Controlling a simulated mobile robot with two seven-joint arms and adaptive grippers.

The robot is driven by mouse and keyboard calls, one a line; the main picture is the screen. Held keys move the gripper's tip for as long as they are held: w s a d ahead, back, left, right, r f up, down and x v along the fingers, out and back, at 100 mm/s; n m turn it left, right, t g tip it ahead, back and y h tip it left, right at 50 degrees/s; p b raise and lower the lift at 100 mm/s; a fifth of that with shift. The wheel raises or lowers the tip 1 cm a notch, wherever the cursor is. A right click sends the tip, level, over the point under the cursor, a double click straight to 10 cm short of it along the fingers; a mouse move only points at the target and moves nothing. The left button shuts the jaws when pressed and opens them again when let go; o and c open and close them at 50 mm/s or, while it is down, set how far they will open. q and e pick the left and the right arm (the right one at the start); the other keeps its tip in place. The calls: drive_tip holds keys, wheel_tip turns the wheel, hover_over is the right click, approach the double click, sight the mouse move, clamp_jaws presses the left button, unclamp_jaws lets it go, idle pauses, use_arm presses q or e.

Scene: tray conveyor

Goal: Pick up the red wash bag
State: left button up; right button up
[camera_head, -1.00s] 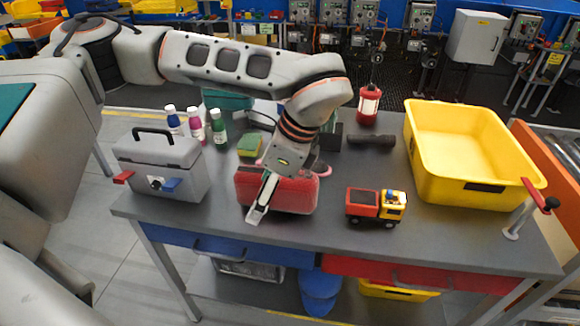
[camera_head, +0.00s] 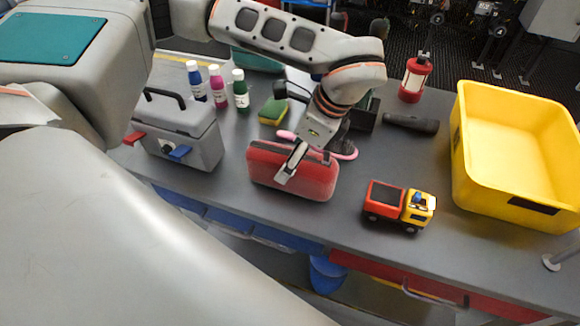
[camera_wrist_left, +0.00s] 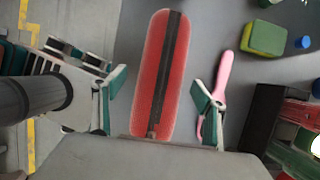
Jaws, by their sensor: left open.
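The red wash bag (camera_head: 292,171) stands on the grey table near its front edge, with a dark zip strip along its top. In the left wrist view the bag (camera_wrist_left: 150,85) lies lengthwise ahead, between the two fingers. My left gripper (camera_head: 303,165) reaches over the bag from behind and above in the head view; one finger shows in front of the bag's face. In the wrist view the left gripper (camera_wrist_left: 160,95) is open, one finger on each side of the bag, with a gap visible on both sides. My right gripper is not in view.
A grey toolbox (camera_head: 176,135) stands left of the bag, a toy truck (camera_head: 398,206) to its right. A pink-handled tool (camera_wrist_left: 223,82) lies close beside the bag. Behind are bottles (camera_head: 240,92), a sponge (camera_head: 273,111), a lantern (camera_head: 414,80) and a black flashlight (camera_head: 411,123). A yellow bin (camera_head: 459,150) stands right.

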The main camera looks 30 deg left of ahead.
use_arm(q)
drive_tip(key=shift+x, duration=1.05)
drive_tip(key=c, duration=1.5)
drive_tip(key=shift+r, duration=0.1)
drive_tip(key=shift+c, duration=0.2)
